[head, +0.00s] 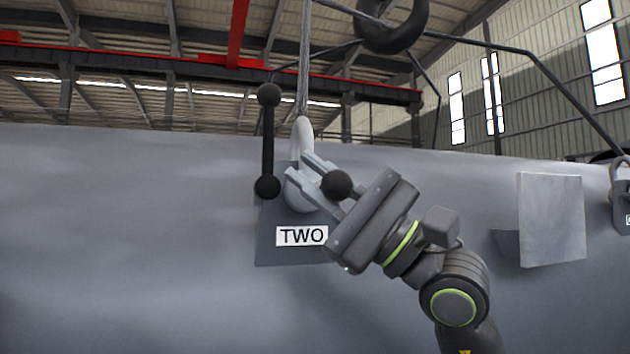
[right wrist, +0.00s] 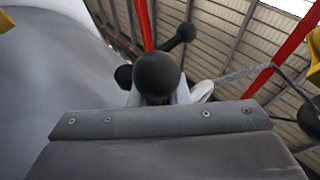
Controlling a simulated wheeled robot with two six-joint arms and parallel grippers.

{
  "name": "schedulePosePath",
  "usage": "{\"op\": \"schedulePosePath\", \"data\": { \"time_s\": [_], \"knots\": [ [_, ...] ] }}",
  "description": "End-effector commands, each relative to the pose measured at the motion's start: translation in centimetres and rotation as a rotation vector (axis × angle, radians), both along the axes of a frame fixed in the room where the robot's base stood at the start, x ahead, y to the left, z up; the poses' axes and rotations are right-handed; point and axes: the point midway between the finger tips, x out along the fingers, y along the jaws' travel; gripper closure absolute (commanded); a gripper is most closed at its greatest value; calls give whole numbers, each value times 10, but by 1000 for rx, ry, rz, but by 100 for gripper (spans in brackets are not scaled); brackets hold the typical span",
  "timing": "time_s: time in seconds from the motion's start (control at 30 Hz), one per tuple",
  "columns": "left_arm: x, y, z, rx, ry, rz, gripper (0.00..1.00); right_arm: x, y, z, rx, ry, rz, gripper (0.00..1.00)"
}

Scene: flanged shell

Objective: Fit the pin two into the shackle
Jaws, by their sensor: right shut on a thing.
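A pale shackle (head: 303,133) hangs at a grey plate (head: 268,240) labelled TWO in the head view. Left of it stands a dark bar with a ball at each end (head: 268,140), which looks like the pin's cross handle. A dark ball (head: 336,185) sits between the fingers of my right gripper (head: 299,168). This gripper is shut on pin two, in front of the shackle. In the right wrist view the near ball (right wrist: 157,74) hides most of the grip, and a bar end (right wrist: 186,32) shows behind it. How far the shaft passes through the shackle is hidden. My left gripper is out of view.
A large grey curved shell (head: 130,230) fills the background below. A bare plate (head: 552,220) stands out from it at the right, and another shackle (head: 619,170) is at the right edge. A sling (head: 305,60) and a dark hook (head: 393,30) are above. The left side is clear.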

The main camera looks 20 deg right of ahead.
Motion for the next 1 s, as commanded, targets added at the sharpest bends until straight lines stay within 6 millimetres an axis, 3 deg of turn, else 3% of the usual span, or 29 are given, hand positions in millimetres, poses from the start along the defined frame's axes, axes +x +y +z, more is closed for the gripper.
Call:
{"op": "schedulePosePath", "data": {
  "time_s": [1.0],
  "knots": [
    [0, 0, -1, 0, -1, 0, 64, 19, 1, 1, 0, 0, 1, 100]
  ]
}}
